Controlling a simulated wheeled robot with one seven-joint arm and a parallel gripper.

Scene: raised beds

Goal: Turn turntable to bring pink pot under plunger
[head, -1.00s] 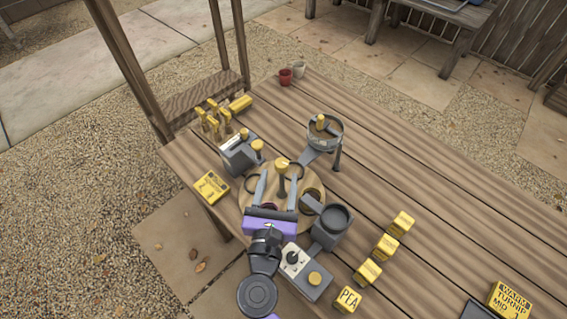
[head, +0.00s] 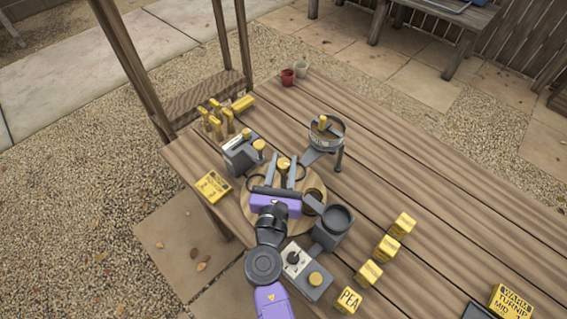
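The turntable (head: 246,204) is a round wooden disc on the table, partly covered by my gripper. A yellow-topped knob (head: 283,164) stands near its middle. My gripper (head: 282,168) is over the turntable, its two grey fingers apart, one on each side of the knob in this view. I cannot tell whether they touch it. A dark ring (head: 315,190) shows at the disc's right side. No pot clearly pink shows on the disc; part of it is hidden by my gripper. A grey device with yellow knobs (head: 240,155) stands at the left; I cannot tell whether it holds the plunger.
A grey sieve stand (head: 325,135) is behind the turntable and a dark grey cup (head: 337,218) to its right. A control box (head: 307,272) is in front. Yellow blocks (head: 387,248) line the right. Red (head: 287,77) and pale cups stand far back.

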